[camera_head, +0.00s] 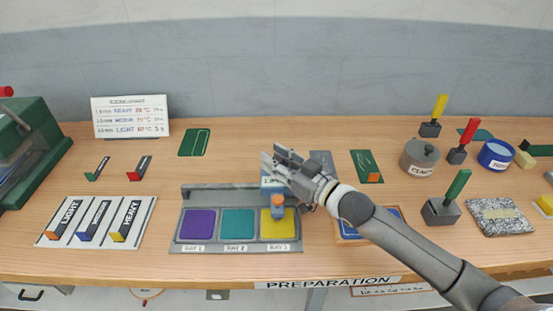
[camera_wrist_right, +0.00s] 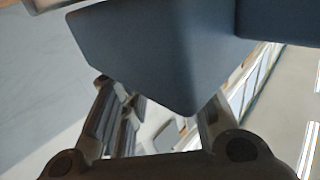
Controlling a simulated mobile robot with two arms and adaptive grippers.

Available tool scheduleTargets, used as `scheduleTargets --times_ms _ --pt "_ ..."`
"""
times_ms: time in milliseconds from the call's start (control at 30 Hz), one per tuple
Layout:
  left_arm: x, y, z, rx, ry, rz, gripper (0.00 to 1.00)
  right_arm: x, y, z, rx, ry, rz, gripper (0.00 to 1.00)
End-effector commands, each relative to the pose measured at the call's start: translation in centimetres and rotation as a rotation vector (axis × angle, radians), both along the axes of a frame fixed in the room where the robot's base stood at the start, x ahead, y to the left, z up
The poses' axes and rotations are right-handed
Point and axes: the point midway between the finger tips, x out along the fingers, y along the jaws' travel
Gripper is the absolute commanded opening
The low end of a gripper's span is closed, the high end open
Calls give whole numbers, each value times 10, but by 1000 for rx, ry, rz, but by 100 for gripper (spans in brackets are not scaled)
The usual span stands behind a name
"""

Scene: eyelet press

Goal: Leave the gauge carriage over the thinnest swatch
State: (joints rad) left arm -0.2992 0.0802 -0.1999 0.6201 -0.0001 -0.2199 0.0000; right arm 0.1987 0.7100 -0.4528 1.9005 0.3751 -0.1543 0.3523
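The gauge (camera_head: 186,218) is a grey base with three bays holding a purple swatch (camera_head: 198,223), a teal swatch (camera_head: 238,223) and a yellow swatch (camera_head: 279,229). Its blue-grey carriage (camera_head: 268,183) with an orange knob (camera_head: 278,199) stands over the right bay, above the yellow swatch. A small readout on it seems to begin with 1. My right gripper (camera_head: 280,160) is at the carriage's upper back, fingers apart. In the right wrist view a blue-grey block (camera_wrist_right: 165,50) hides the fingertips, so contact is unclear. My left gripper is out of view.
A fabric chart (camera_head: 130,116) stands at the back left. A tray (camera_head: 62,238) with Light, Medium and Heavy pieces lies front left. Tins, coloured-handled tools and a speckled slab (camera_head: 500,216) are on the right. A blue-and-orange tray (camera_head: 350,232) lies beside the gauge, beneath my right arm.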

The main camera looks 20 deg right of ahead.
Motion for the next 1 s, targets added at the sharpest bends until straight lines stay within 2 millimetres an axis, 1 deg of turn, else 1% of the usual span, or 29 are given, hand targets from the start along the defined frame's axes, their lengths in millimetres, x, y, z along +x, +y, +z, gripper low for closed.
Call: scheduleTargets --times_ms 33,167,200,433,567,667,767,1000 --pt "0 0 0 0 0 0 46 0 0 0 0 0 0 18" --pt "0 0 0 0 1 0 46 0 0 0 0 0 0 2" --pt "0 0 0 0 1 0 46 0 0 0 0 0 0 0" --pt "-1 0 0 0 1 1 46 0 1 0 0 0 0 0" --pt "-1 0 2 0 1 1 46 2 9 1 3 1 1 0" --pt "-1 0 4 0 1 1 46 6 24 2 5 -1 2 0" --pt "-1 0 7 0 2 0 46 12 44 3 9 -1 3 0" --pt "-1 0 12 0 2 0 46 29 102 3 9 0 3 0"
